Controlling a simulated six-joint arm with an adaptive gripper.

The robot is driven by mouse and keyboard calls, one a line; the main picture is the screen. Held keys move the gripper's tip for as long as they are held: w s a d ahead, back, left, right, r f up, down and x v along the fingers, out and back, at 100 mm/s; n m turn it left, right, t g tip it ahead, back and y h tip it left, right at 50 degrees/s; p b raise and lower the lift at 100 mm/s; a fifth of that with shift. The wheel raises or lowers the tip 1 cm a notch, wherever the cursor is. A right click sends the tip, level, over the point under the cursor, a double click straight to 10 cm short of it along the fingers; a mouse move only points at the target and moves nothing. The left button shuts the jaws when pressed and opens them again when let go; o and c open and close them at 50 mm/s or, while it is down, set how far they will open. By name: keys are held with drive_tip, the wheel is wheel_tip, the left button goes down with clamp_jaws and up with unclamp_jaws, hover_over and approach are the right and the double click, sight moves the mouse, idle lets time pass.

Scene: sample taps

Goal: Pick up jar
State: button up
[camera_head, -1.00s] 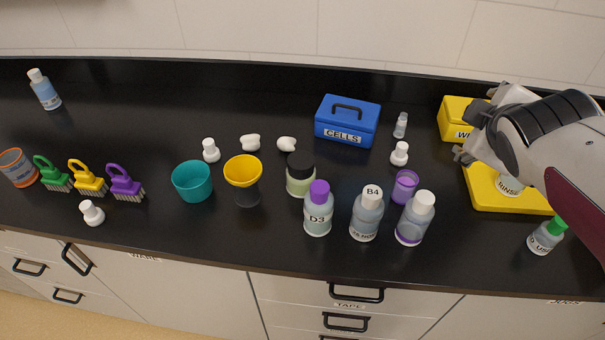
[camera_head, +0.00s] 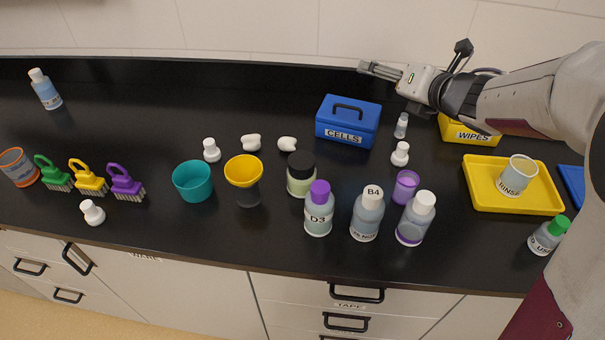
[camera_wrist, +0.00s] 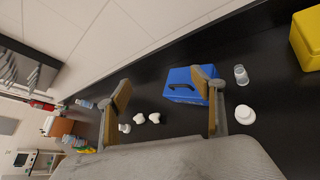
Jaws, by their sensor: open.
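A small jar (camera_head: 301,178) with a black lid and pale green contents stands upright mid-counter in the head view. It is behind the purple-capped D3 bottle (camera_head: 318,212) and right of the yellow funnel (camera_head: 243,170). I cannot make out the jar in the wrist view. My gripper (camera_head: 368,70) is up at the back, above and behind the blue CELLS box (camera_head: 348,122), well away from the jar and pointing left. In the wrist view its two fingers (camera_wrist: 168,92) are spread apart with nothing held, and the blue box shows beyond them.
Several bottles and a purple cup (camera_head: 405,186) stand right of the jar. A teal cup (camera_head: 192,182) and white pieces (camera_head: 287,144) lie left and behind. A yellow tray (camera_head: 485,200) holds a RINSE beaker (camera_head: 517,176) at right. The counter's back left is mostly clear.

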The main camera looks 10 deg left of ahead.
sight(302, 172)
drive_tip(key=s+a+f+n+g+y, duration=0.2)
drive_tip(key=s+a+f+n+g, duration=0.1)
drive_tip(key=f+n, duration=0.2)
drive_tip(key=s+a+f+n+g+y, duration=0.2)
drive_tip(key=s+a+f+n+g, duration=0.1)
drive_tip(key=n, duration=0.4)
drive_tip(key=s+a+f+n+g+y, duration=0.2)
drive_tip(key=s+a+f+n+g, duration=0.1)
drive_tip(key=f, duration=0.4)
drive_tip(key=shift+s+a+f+n+g+y, duration=0.15)
drive_tip(key=shift+s+n+g+y, duration=0.1)
drive_tip(key=shift+n+g, duration=0.4)
drive_tip(key=shift+s+d+f+n+g+y, duration=0.1)
drive_tip(key=shift+s+n+g+y, duration=0.1)
drive_tip(key=shift+n+g, duration=0.4)
drive_tip(key=shift+s+f+n, duration=0.25)
drive_tip(key=shift+s+n, duration=0.2)
drive_tip(key=shift+n, duration=0.1)
drive_tip(key=shift+a, duration=0.1)
drive_tip(key=shift+x, duration=1.25)
drive_tip(key=shift+a+f, duration=0.1)
drive_tip(key=shift+a, duration=0.05)
drive_tip(key=shift+x, duration=2.45)
drive_tip(key=shift+s+f, duration=0.15)
drive_tip(key=shift+s, duration=0.05)
